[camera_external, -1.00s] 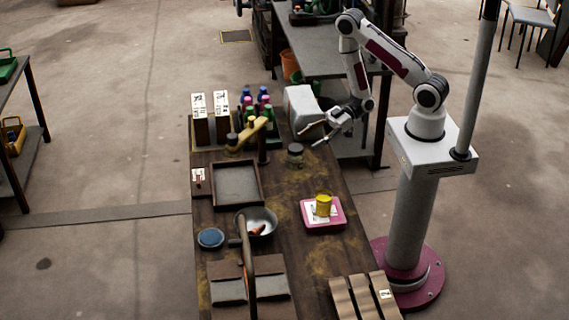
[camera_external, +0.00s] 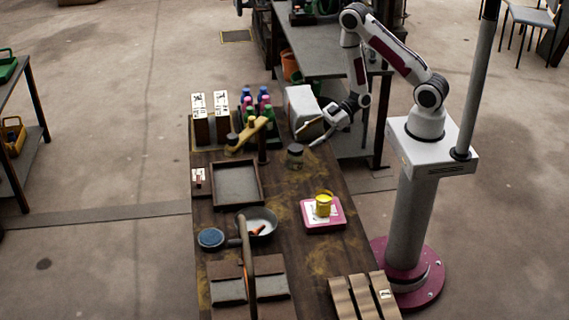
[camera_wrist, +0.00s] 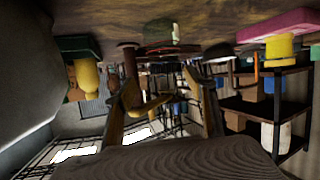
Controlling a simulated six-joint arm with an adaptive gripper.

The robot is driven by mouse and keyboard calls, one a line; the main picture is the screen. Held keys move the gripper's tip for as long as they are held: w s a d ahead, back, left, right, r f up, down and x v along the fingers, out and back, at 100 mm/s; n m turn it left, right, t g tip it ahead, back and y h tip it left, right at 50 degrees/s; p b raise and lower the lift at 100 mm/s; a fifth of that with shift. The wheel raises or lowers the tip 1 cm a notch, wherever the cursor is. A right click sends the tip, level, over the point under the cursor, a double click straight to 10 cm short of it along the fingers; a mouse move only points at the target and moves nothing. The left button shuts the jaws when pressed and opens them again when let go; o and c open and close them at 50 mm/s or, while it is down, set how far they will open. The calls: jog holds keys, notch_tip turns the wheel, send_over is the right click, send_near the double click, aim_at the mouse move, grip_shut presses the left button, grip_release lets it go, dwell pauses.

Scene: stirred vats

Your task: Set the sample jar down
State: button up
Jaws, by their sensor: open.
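A small glass jar with a dark lid (camera_external: 295,157), which looks like the sample jar, stands upright on the dark wooden bench (camera_external: 290,205). My gripper (camera_external: 304,142) is just behind and above it to the right, with its two fingers spread and nothing between them. In the wrist view my two fingers (camera_wrist: 167,108) also show apart, with a gap between them.
A yellow can (camera_external: 323,205) sits on a pink scale (camera_external: 338,222) nearer the front. Several coloured bottles (camera_external: 266,112) and a white box (camera_external: 301,105) stand behind. Bench between jar and scale is clear.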

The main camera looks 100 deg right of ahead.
jog(key=w+d+r+g+h, duration=0.1)
jog(key=d+r+g+h, duration=0.15)
jog(key=r, duration=0.25)
jog(key=w+d+r+g+h, duration=0.1)
jog(key=d+r+h, duration=0.15)
jog(key=r, duration=0.35)
jog(key=s+a+r+m+g+h, duration=0.1)
jog(key=s+a+r+m+h, duration=0.1)
jog(key=s+r, duration=0.45)
jog(key=s+a+r+m+g+y, duration=0.1)
jog(key=s+a+r, duration=0.4)
jog(key=s, duration=0.3)
jog(key=s+a+r+m+g+y, duration=0.1)
jog(key=s+a+r+m, duration=0.1)
jog(key=s+a+r, duration=0.3)
jog(key=shift+s+a, duration=0.9)
jog(key=shift+s, duration=1.35)
jog(key=shift+r, duration=0.1)
